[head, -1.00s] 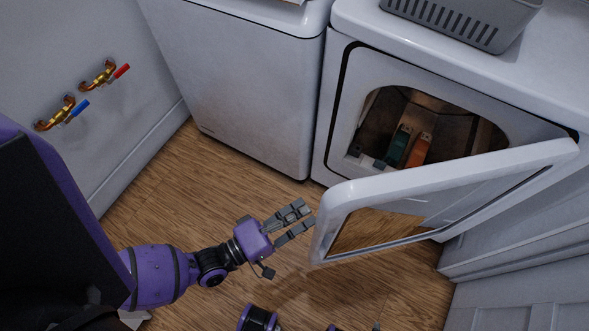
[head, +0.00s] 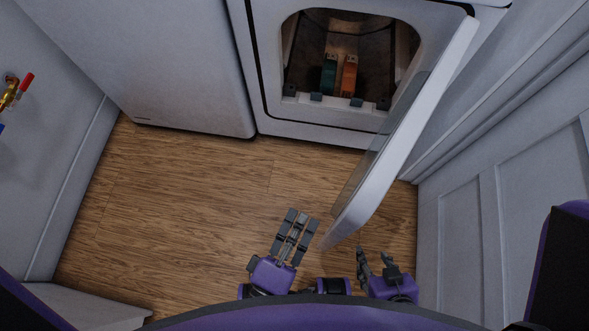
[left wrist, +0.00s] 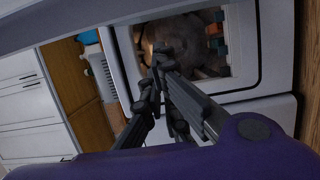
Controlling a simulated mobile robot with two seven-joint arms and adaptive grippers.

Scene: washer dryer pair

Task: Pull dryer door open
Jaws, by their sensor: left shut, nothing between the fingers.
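The white dryer (head: 325,133) is at the upper middle of the head view. Its door (head: 375,195) is hinged on the right and stands wide open, swung out over the floor. My left gripper (head: 298,220) is shut and empty, left of the door's free edge and apart from it. My right gripper (head: 374,252) is low in the view, just right of the door's free end; its finger gap is unclear. The left wrist view shows my left gripper's fingers (left wrist: 158,75) in front of the dryer opening (left wrist: 190,42).
A green item (head: 329,75) and an orange item (head: 349,76) are in the drum. The white washer (head: 170,65) stands left of the dryer. White panelled cabinets (head: 510,150) close off the right side. The wood floor (head: 190,200) is clear on the left.

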